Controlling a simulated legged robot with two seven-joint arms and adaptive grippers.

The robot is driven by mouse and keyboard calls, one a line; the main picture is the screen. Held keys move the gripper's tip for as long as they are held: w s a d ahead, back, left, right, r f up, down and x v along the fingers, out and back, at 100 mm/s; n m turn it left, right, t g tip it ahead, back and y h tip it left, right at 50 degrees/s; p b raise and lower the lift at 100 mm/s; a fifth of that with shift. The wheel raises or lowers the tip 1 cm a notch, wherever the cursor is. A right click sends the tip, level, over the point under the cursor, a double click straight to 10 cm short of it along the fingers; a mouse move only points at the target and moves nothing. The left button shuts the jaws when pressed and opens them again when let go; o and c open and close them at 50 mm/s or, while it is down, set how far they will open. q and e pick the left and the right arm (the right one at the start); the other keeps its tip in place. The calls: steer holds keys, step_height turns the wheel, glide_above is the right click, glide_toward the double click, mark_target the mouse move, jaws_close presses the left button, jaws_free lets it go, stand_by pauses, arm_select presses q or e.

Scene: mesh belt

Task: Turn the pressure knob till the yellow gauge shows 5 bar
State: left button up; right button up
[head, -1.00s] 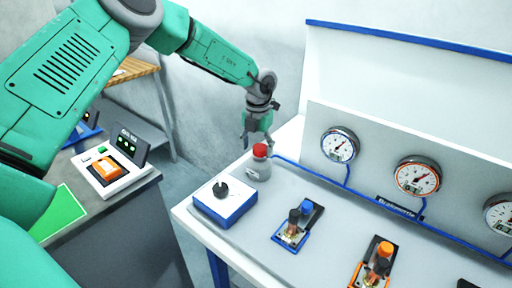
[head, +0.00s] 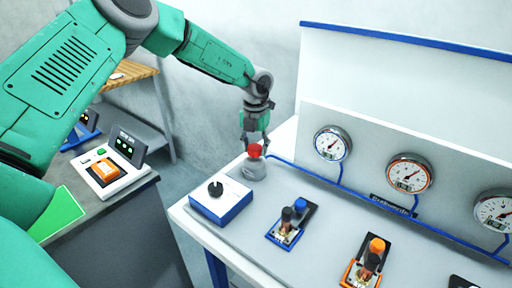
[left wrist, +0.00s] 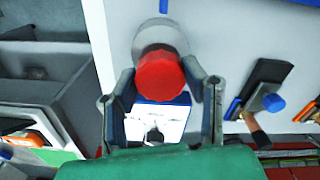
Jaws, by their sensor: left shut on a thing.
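A red knob (head: 255,151) sits on a round grey body (head: 254,170) at the back left of the panel bench. It also shows in the left wrist view (left wrist: 161,75). My left gripper (head: 255,146) is above it, pointing down, with its fingers on both sides of the red knob and shut on it. Three round gauges stand on the back panel: one with a blue rim (head: 333,145), one with an orange rim (head: 410,175), and one (head: 495,212) cut by the right edge. No yellow rim is clear to me, and the readings are too small to tell. My right gripper is not in view.
A blue and white box with a black dial (head: 215,189) stands just in front of the red knob. Blue-capped (head: 300,205) and orange-capped (head: 376,247) fittings lie to the right. A blue pipe (head: 300,172) runs to the gauges. A side table with an orange-button device (head: 105,171) is at left.

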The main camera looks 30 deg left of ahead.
arm_select(q)
steer(key=shift+a+f+n, duration=0.1)
steer(key=shift+a+n, duration=0.05)
steer(key=shift+n, duration=0.55)
steer(key=n, duration=0.2)
steer(key=n+p, duration=0.1)
steer(key=shift+d+n, duration=0.2)
steer(key=shift+n, duration=0.2)
steer(key=n, duration=0.3)
steer(key=shift+a+n, duration=0.1)
steer(key=shift+n, duration=0.2)
steer(key=n+p, duration=0.1)
steer(key=n, duration=0.3)
steer(key=shift+n, duration=0.3)
steer(key=o, duration=1.1)
steer(key=shift+w, duration=0.1)
